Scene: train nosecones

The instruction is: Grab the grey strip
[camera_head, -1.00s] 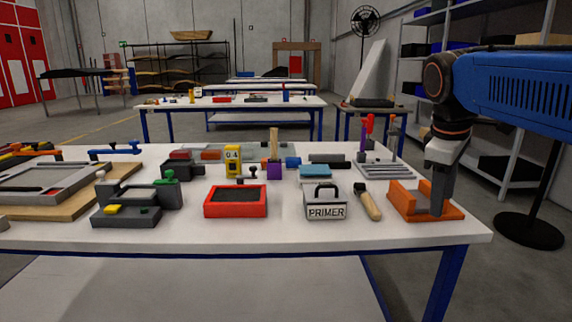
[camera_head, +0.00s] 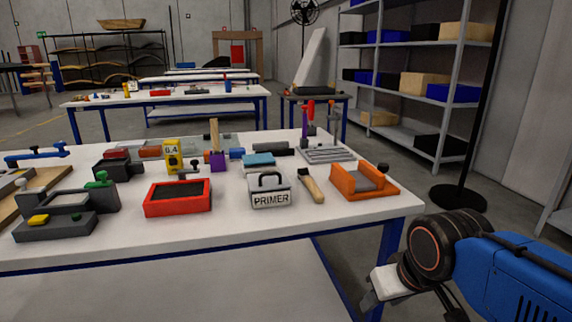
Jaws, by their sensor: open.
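A flat grey piece (camera_head: 362,178) shows between the raised sides of an orange holder (camera_head: 350,192) near the table's right end. It may be the grey strip; its outline is small and unclear. Several light grey bars also show on a grey rack (camera_head: 328,154) behind the holder. My gripper (camera_head: 372,300) is low at the right, in front of the table's right edge, below and well apart from the orange holder. It is open, and I see nothing in it. Its fingertips are small and dark against the floor.
On the white table (camera_head: 235,225) stand a PRIMER box (camera_head: 270,191), a brush with a wooden handle (camera_head: 312,187), a red tray (camera_head: 178,198) and a yellow 0.4 block (camera_head: 173,156). A black fan base (camera_head: 459,198) stands on the floor at right.

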